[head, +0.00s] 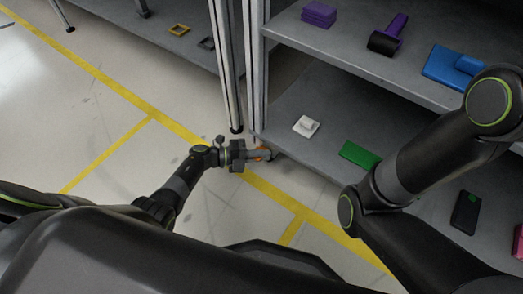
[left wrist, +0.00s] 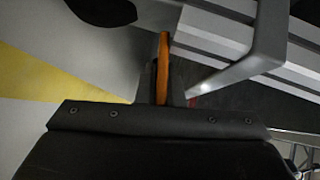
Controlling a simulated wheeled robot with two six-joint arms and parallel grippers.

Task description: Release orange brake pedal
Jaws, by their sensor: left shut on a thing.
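My left gripper (head: 262,154) is at the front left corner of the lower shelf, next to the shelf's metal upright. It is shut on the orange brake pedal (head: 258,159), of which only a small orange part shows in the head view. In the left wrist view the orange pedal (left wrist: 163,70) stands out as a narrow strip between the fingers of my left gripper (left wrist: 166,95). Much of the pedal is hidden by the gripper, and I cannot tell whether it touches the shelf. My right arm shows at the right, but its gripper is out of view.
The lower shelf (head: 318,105) holds a white part (head: 306,126), a green block (head: 360,155) and a black part (head: 465,212). The upper shelf holds purple, black and blue parts. Metal uprights (head: 229,75) stand close behind my left gripper. Bare shelf lies around the white part.

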